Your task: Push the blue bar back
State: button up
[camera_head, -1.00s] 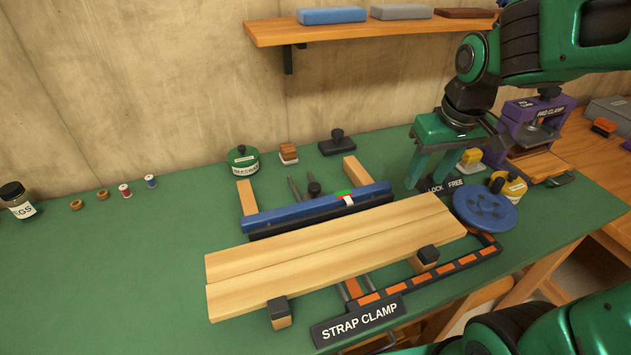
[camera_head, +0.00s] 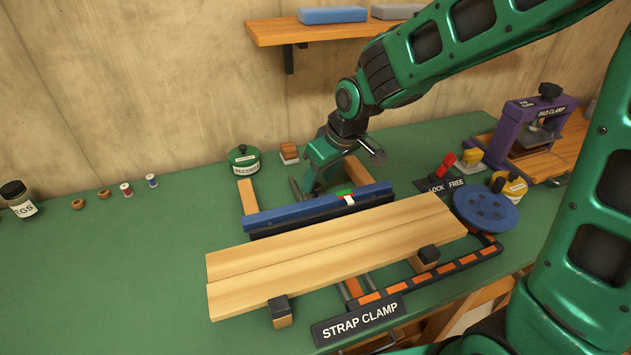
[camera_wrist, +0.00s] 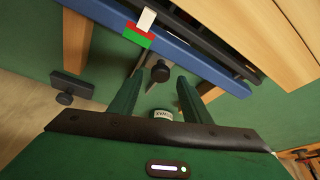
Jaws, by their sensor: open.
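The blue bar (camera_head: 285,216) lies along the far side of two pale boards (camera_head: 330,255), with a dark strip along its front and a red, green and white mark near its right part. A gap separates it from the boards. My gripper (camera_head: 312,190) is low behind the bar, fingers down. In the wrist view the blue bar (camera_wrist: 195,57) crosses the top. My open gripper (camera_wrist: 158,85) has one finger either side of a black knob (camera_wrist: 160,71), with no visible grip on it. The fingertips' contact with the bar cannot be told.
A blue wheel (camera_head: 487,208) and a red lever (camera_head: 443,170) by the LOCK/FREE label stand to the right. A beeswax jar (camera_head: 244,160) is at the back left. A black block (camera_wrist: 72,86) lies beside the gripper. The bench's left is mostly clear.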

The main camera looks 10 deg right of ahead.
jog(key=shift+x, duration=1.1)
